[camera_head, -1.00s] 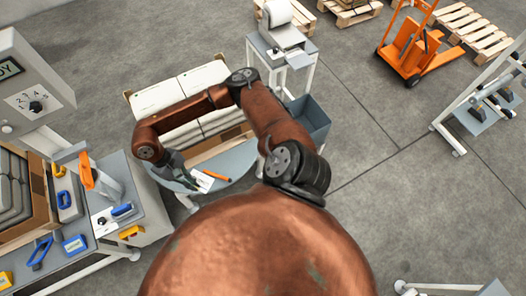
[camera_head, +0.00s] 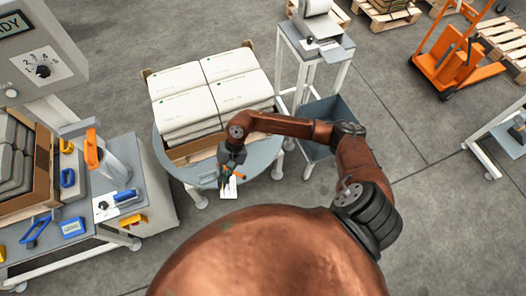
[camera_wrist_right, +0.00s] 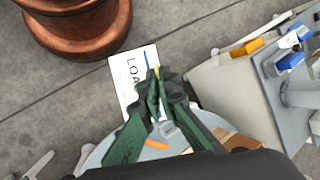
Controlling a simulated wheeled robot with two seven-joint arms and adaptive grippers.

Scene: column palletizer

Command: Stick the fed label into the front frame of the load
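The load is several white packs (camera_head: 213,88) in an open brown carton on a grey round table (camera_head: 190,172). My right gripper (camera_head: 230,176) is over the table's near edge. It is shut on the white label (camera_head: 229,189), which sticks out past the edge. In the wrist view the green fingers (camera_wrist_right: 160,95) meet at the label (camera_wrist_right: 126,78), which shows the letters "LOA" and a blue line; the fingers cover part of it. The front frame cannot be made out. My left gripper is not in view.
An orange stick-like thing (camera_head: 240,175) lies by the gripper. A grey stand with a paper roll (camera_head: 314,45) is behind right. A workbench (camera_head: 140,170) with blue and yellow items is at left. An orange pallet truck (camera_head: 455,60) stands far right.

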